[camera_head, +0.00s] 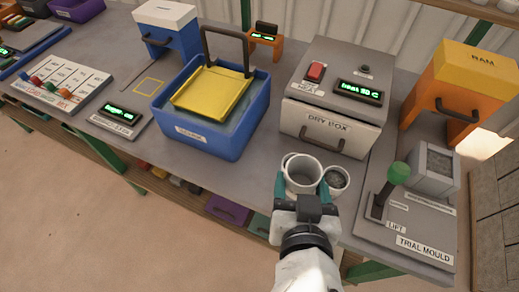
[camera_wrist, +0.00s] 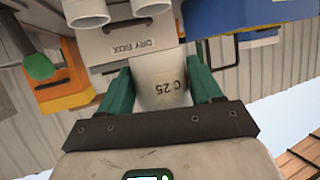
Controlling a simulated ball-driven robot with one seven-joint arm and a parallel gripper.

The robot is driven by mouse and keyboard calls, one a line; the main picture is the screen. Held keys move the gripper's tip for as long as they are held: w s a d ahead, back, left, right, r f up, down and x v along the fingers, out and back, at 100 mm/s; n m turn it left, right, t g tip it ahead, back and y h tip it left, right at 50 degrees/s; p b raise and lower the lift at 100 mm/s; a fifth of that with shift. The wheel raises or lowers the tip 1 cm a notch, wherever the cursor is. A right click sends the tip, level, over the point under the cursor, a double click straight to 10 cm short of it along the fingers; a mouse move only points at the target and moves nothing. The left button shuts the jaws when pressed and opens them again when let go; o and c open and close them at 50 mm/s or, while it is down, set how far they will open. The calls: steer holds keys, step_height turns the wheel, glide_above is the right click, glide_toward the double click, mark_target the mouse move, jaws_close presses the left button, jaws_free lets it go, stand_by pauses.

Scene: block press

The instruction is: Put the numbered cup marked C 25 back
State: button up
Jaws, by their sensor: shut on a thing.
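My gripper (camera_head: 303,190) has its green fingers closed on both sides of a white cup (camera_head: 302,174). The label C 25 on this cup (camera_wrist: 166,92) reads upside down in the wrist view, where the fingers of my gripper (camera_wrist: 160,82) flank it. In the head view the held cup is at the bench's front edge, before the dry box; whether its base touches the bench is hidden. A second cup (camera_head: 337,180) with grey contents stands just right of it. A further white rim shows partly behind the held cup. Two other cups show in the wrist view, one at the upper left (camera_wrist: 85,12).
The grey dry box (camera_head: 325,140) stands behind the cups, its door shut. The trial mould (camera_head: 410,235) with a green-knobbed lever is to the right. A blue tub (camera_head: 210,135) with a yellow screen is to the left. Bare bench lies between tub and cups.

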steer(key=w+a+f+p, duration=0.1)
steer(key=w+a+f, duration=0.2)
steer(key=w+a, duration=0.2)
steer(key=shift+x, duration=1)
glide_above(257, 172)
steer(key=f, duration=0.4)
steer(key=shift+s+d+f, duration=0.3)
steer(key=shift+d+f, duration=0.05)
steer(key=shift+f, duration=0.05)
steer(key=shift+w+a+f, duration=0.2)
steer(key=shift+f, duration=0.2)
steer(key=shift+w+a+f+p, duration=0.1)
steer(key=shift+f+p, duration=0.3)
steer(key=shift+f, duration=1.3)
steer(key=shift+f, duration=0.15)
steer(key=o, duration=0.9)
steer(key=b+v, duration=0.1)
steer(key=v, duration=1.1)
